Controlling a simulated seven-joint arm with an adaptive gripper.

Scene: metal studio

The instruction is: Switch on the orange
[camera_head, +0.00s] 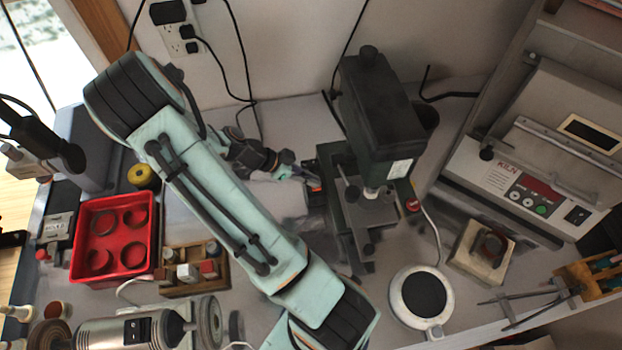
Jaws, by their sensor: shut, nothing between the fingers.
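A small black box with an orange-red switch (314,183) sits at the left side of the dark drill press (376,110), near its base. My gripper (303,173) reaches in from the left and its fingertips are at this box. They look close to or touching the orange part; I cannot tell which from this angle. The fingers look shut with nothing held. My arm crosses the middle of the view, and the gripper is small and partly blurred.
A red tray (112,272) and a wooden block rack (190,291) stand at the left. A bench grinder (130,331) is at the front left. A round white plate device (398,300) lies right of my arm. A kiln (530,180) stands at the right.

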